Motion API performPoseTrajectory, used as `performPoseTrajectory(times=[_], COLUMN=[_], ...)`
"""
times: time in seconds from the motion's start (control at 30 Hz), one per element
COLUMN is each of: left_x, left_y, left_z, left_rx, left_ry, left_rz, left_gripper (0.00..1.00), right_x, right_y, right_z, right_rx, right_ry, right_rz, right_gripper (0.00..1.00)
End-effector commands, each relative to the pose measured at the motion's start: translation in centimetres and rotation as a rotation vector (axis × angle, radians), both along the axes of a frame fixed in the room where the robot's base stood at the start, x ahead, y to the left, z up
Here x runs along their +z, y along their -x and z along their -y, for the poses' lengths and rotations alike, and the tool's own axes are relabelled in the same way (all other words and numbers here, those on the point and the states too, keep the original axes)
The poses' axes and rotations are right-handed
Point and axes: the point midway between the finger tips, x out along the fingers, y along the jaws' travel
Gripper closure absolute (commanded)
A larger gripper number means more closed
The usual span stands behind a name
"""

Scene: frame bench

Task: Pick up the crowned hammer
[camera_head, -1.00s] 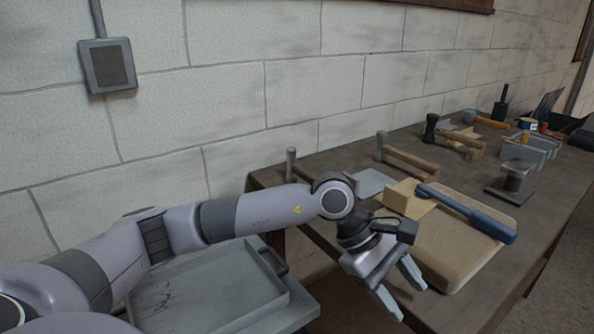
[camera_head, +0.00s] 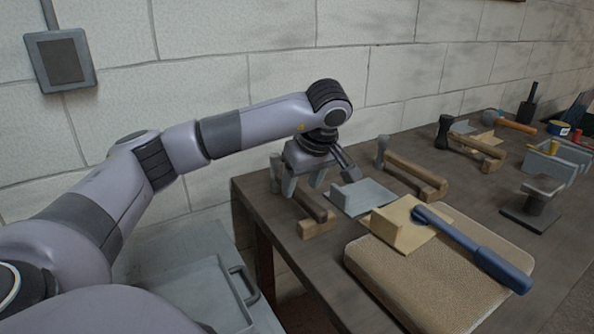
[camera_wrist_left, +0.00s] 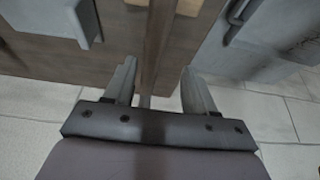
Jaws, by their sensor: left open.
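Several hammers lie on the bench, and I cannot tell for sure which is the crowned one. The nearest hammer (camera_head: 313,206) has a grey head and brown handle and lies by a wooden block at the bench's left end. A second grey-headed hammer (camera_head: 412,176), a black-headed hammer (camera_head: 467,143) and an orange-handled hammer (camera_head: 512,122) lie farther along. My left gripper (camera_head: 304,182) is open, pointing down by the nearest hammer. In the left wrist view its fingers (camera_wrist_left: 158,70) are apart, with nothing held. My right gripper is not in view.
The bench (camera_head: 285,236) has a tan pad (camera_head: 400,285) at its front and a grey plate (camera_head: 364,196) beside the nearest hammer. A metal stand (camera_head: 541,205) is at right. A grey cabinet (camera_head: 205,290) with a handle stands left of the bench. The wall is behind.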

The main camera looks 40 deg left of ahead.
Motion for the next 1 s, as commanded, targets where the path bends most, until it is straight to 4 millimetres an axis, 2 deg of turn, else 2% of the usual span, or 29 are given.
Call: performPoseTrajectory(times=[0.17, 0.7, 0.97, 1.0], left_x=[-0.3, -6.1, -6.4, -6.4], left_y=[0.0, -1.0, -1.1, -1.1], left_z=[-0.1, -3.0, -3.1, -3.1], left_rx=[0.000, 0.000, -0.002, -0.002], left_ry=[0.002, 0.002, 0.002, 0.002], left_rz=[-0.001, -0.001, 0.001, 0.001], left_gripper=[0.45, 0.45, 0.45, 0.51], right_x=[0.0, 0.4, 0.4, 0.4], right_y=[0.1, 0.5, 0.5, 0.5], right_z=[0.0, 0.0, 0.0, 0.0], right_rx=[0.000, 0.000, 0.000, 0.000], right_ry=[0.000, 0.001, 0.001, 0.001], right_rz=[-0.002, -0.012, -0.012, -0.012], right_gripper=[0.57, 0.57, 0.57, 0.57])
